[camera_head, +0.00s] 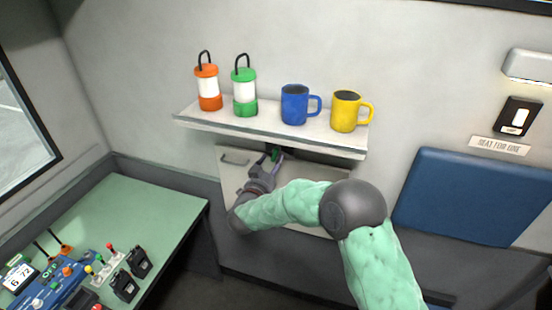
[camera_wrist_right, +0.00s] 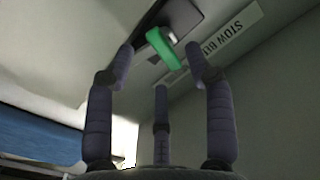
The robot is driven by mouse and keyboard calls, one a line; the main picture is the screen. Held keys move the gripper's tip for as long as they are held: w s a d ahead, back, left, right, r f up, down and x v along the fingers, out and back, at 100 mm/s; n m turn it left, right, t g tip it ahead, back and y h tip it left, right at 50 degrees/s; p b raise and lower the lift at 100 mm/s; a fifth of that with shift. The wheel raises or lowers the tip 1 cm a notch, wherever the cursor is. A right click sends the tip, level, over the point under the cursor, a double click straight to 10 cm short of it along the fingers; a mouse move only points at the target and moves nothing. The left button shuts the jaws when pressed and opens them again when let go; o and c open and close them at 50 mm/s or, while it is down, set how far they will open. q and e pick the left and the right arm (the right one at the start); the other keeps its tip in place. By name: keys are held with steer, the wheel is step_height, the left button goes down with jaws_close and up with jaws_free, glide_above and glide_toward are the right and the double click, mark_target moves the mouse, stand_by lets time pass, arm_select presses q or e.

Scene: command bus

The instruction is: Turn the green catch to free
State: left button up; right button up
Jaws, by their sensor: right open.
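The green catch (camera_wrist_right: 164,48) is a short green bar on a dark plate, seen between the fingertips in the right wrist view. It lies tilted there, with a light grey pivot beside it. My left gripper is not in view.
The shelf (camera_head: 270,135) overhangs close above the gripper and carries an orange lantern (camera_head: 208,88), green lantern (camera_head: 245,92), blue mug (camera_head: 295,104) and yellow mug (camera_head: 345,111). A blue folded seat (camera_head: 465,195) is at right; a green desk (camera_head: 150,215) at left.

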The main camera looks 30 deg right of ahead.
mark_target(276, 156)
steer(key=shift+x, duration=2.25)
